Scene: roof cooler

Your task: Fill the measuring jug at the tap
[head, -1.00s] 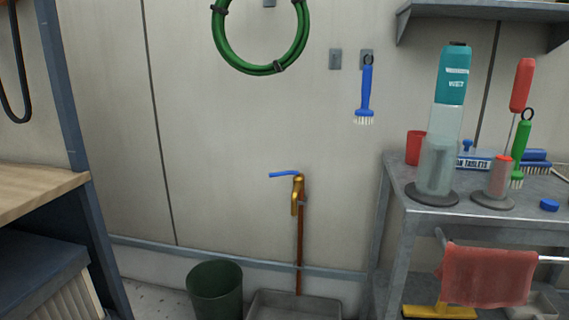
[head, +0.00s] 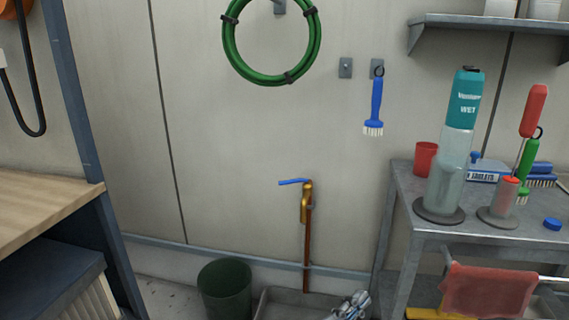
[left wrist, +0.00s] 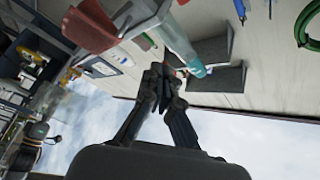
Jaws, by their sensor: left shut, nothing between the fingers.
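The tap (head: 306,202) is brass with a blue lever, on a copper pipe against the wall in the head view. A grey basin (head: 262,304) lies under it. My left gripper (head: 350,304) shows only partly at the bottom edge, low and right of the tap, over the basin's right part. In the left wrist view its fingers (left wrist: 165,78) are together with nothing between them. I cannot make out a measuring jug for certain in either view. My right gripper is not in view.
A metal bench (head: 402,205) at right holds a teal-topped bottle (head: 464,97), a red cup (head: 425,158) and brushes. A red cloth (head: 490,290) hangs on its rail. A dark green bin (head: 225,288) stands left of the basin. The wall around the tap is clear.

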